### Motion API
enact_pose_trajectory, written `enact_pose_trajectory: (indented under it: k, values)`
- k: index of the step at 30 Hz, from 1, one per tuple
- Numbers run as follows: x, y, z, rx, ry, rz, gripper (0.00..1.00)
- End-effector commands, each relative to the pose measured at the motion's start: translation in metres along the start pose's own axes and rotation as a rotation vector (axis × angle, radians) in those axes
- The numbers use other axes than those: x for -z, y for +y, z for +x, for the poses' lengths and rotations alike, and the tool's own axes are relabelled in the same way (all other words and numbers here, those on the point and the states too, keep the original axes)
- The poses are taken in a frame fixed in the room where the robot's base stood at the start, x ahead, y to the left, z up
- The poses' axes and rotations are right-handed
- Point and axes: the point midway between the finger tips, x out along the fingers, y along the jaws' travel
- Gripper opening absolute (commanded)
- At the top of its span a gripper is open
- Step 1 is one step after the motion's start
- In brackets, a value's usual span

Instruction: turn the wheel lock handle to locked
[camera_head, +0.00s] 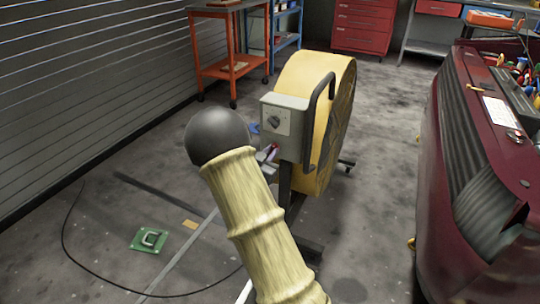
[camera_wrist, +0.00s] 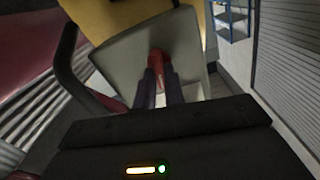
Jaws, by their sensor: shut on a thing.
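The red handle (camera_wrist: 161,58) stands out from the face of a grey box in the wrist view. My gripper (camera_wrist: 161,80) is shut on it, with one dark finger along each side. In the head view the grey box (camera_head: 285,122), with a dark knob on its face, sits at the side of a large round yellow machine (camera_head: 318,75). A small red bit of the handle shows just below the box. My arm hides most of my gripper there. I cannot tell the handle's lock position.
A curved black bar (camera_head: 321,110) stands beside the grey box. A dark red tool cart (camera_head: 455,170) is on the right. An orange cart (camera_head: 213,70) stands behind.

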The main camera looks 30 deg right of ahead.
Motion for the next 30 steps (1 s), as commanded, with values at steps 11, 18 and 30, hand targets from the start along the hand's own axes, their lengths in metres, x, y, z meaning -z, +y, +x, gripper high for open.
enact_pose_trajectory:
  k: [11, 18, 30]
  values:
    - [-0.0051, 0.0028, -0.0004, 0.001, -0.001, 0.326, 0.00]
    - [-0.0065, 0.0046, -0.0004, 0.000, -0.001, 0.555, 0.00]
    - [-0.0098, 0.0070, -0.0007, 0.000, -0.001, 0.935, 0.00]
